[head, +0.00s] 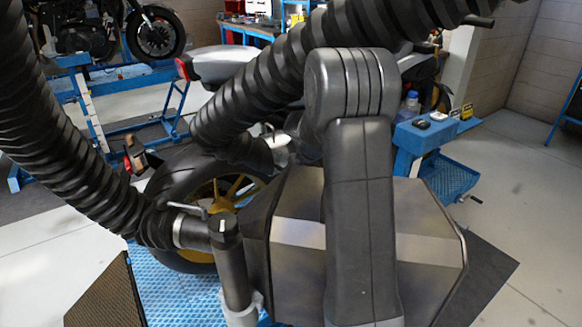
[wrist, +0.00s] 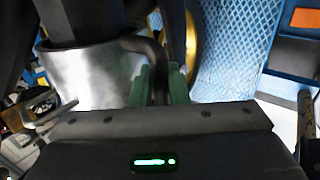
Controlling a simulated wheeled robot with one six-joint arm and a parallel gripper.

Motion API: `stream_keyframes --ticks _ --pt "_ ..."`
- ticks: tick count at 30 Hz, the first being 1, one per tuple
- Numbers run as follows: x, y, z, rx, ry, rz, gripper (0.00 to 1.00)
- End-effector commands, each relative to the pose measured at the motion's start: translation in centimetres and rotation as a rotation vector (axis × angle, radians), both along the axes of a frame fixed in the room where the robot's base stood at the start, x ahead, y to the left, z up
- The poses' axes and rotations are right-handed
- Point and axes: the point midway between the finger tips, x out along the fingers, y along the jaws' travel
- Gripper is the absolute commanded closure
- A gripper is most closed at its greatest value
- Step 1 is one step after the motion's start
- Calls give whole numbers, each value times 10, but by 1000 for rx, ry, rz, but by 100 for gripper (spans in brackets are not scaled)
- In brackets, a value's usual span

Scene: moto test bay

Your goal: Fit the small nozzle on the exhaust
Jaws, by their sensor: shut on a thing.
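In the wrist view, my gripper (wrist: 160,88) has green fingertips shut on the dark bent handle (wrist: 150,50) of a nozzle. The nozzle's shiny metal sleeve (wrist: 90,78) lies left of the fingers, with a dark hose end above it. In the head view, a pale metal end (head: 279,149) shows at the end of the upper black hose (head: 255,88), beside the motorcycle's rear wheel. My arm hides the gripper there. The exhaust opening cannot be made out.
The rear wheel (head: 165,185) with its yellow rim stands over a blue textured platform (head: 170,295). A blue stand (head: 420,135) with small items is at the right. Another motorcycle (head: 90,30) stands behind on the left. Open grey floor (head: 515,195) lies at the right.

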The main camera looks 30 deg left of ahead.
Motion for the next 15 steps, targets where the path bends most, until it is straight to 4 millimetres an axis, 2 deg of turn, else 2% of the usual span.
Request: stream_keyframes --ticks 15 --pt "18 -9 -3 1 -1 -1 100"
